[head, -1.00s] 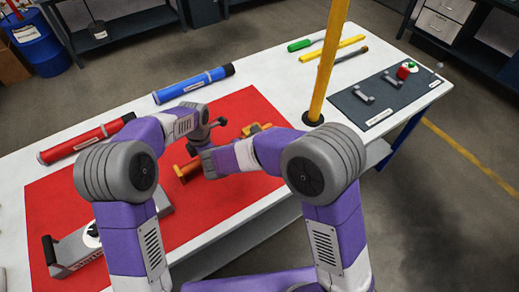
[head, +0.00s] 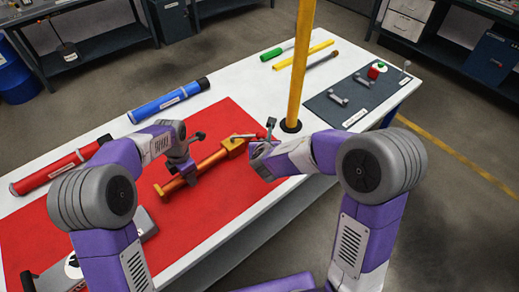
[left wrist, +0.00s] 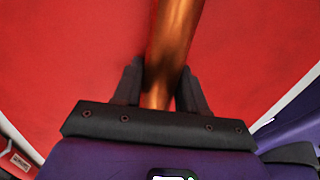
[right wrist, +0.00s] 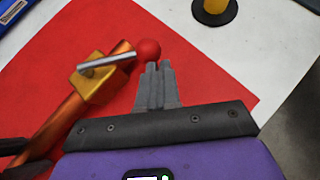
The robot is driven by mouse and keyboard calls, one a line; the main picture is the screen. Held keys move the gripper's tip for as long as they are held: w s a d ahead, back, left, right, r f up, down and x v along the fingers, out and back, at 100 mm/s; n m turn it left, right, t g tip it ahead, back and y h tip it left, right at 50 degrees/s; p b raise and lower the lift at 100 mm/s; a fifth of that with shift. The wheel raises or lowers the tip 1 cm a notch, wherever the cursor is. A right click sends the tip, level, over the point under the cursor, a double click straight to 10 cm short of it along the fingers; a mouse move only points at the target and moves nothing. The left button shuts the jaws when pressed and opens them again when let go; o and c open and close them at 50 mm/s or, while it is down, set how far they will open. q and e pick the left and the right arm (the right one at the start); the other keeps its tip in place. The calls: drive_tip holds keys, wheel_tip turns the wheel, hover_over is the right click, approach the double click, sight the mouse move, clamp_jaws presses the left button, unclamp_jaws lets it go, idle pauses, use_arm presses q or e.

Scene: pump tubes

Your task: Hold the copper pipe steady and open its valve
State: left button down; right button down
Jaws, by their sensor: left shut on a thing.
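The copper pipe (head: 208,163) lies slantwise on the red mat (head: 215,205). Its gold valve body (right wrist: 92,80) is at the far right end. A silver lever (right wrist: 108,62) with a red ball knob (right wrist: 148,50) lies across the valve, at an angle to the pipe. My left gripper (left wrist: 160,85) is shut on the pipe, a finger on each side; in the head view it is at the pipe's near left part (head: 187,174). My right gripper (right wrist: 157,72) has its fingers together and empty, close beside the knob; whether they touch is unclear.
A yellow post (head: 299,70) rises from the table just behind my right gripper. Blue (head: 168,99) and red (head: 62,165) tubes lie along the back edge. A dark mat (head: 352,92) with small fittings lies at the right.

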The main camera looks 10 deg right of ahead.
drive_tip(key=w+d, duration=0.2)
drive_tip(key=w, duration=0.1)
drive_tip(key=shift+w, duration=1.95)
